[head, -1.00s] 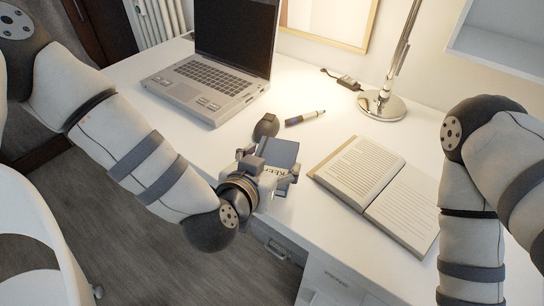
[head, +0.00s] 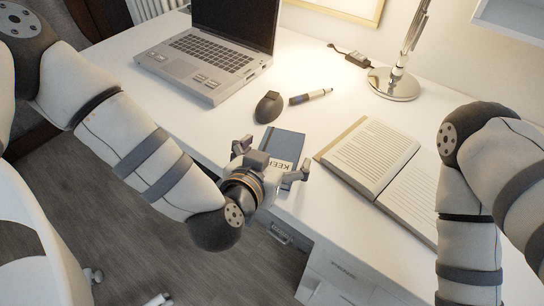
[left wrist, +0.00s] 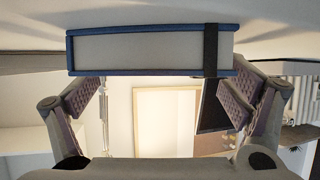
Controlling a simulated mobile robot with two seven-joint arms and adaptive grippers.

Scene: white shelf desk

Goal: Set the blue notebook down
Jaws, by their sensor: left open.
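The blue notebook (head: 287,143) lies on the white desk near its front edge, between the mouse and the open book. In the left wrist view the notebook (left wrist: 150,52) shows edge-on, with white pages, blue covers and a dark elastic band, flat against the desk surface. My left gripper (head: 272,166) is open at the notebook's front end. Its fingers (left wrist: 165,105) stand spread apart in the left wrist view, with a gap between them and the notebook. Part of the notebook is hidden behind the gripper in the head view. My right gripper is out of view.
A laptop (head: 205,60) stands at the back left. A dark mouse (head: 269,107) and a marker (head: 311,96) lie behind the notebook. An open book (head: 372,155) lies to the right, and a lamp base (head: 394,84) stands behind it. The desk's front edge is close to my left gripper.

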